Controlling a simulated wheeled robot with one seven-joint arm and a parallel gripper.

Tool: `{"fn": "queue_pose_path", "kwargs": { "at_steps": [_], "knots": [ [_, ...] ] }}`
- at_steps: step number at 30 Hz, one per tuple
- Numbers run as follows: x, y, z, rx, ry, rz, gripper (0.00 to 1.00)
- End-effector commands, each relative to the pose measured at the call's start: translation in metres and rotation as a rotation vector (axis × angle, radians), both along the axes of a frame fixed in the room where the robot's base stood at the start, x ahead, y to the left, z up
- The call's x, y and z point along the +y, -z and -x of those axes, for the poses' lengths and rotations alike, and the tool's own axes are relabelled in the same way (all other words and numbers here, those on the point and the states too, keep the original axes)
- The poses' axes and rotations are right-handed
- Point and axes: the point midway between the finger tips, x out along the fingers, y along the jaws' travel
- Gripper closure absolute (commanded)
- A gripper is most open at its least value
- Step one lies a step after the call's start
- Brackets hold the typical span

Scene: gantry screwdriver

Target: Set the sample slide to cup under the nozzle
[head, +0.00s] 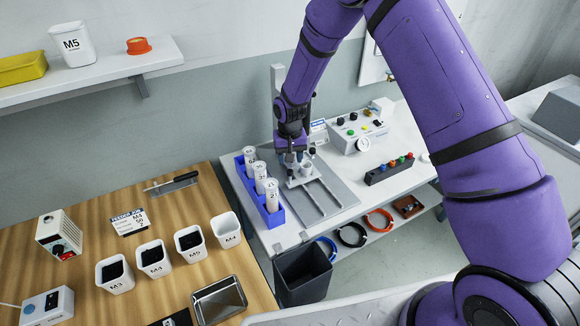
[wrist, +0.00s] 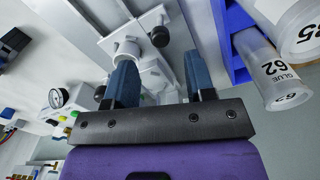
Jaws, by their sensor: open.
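The dispensing station is a grey base plate (head: 335,196) with two light rails and an upright post behind it (head: 277,85). A small white cup (head: 307,168) stands on a light carriage, which seems to be the sample slide, at the back end of the rails. My gripper (head: 292,157) is at the station, just left of the cup, and partly hides the carriage and nozzle area. In the wrist view my gripper (wrist: 160,85) has its two blue fingers apart, with white station parts behind the gap. I cannot tell whether a finger touches the slide, nor make out the nozzle for certain.
A blue rack (head: 275,216) with several labelled glue tubes (head: 271,190) stands close left of the station. A control box (head: 357,134) with gauge and a dark button bar (head: 388,170) are to the right. A dark bin (head: 303,272) stands below the bench's front.

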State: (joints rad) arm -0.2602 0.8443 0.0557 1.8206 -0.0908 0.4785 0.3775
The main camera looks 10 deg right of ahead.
Motion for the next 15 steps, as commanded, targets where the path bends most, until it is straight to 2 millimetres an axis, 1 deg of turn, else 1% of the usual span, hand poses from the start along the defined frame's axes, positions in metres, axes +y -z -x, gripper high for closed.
{"fn": "queue_pose_path", "kwargs": {
  "at_steps": [1, 6, 10, 15],
  "knots": [
    [0.000, -0.011, -0.001, -0.003, 0.000, -0.001, 0.50],
    [0.000, -0.037, 0.000, -0.002, 0.000, -0.001, 0.50],
    [0.000, -0.049, 0.000, 0.000, 0.000, 0.000, 0.50],
    [0.000, -0.053, 0.000, 0.001, 0.000, 0.000, 0.50]
  ]
}}
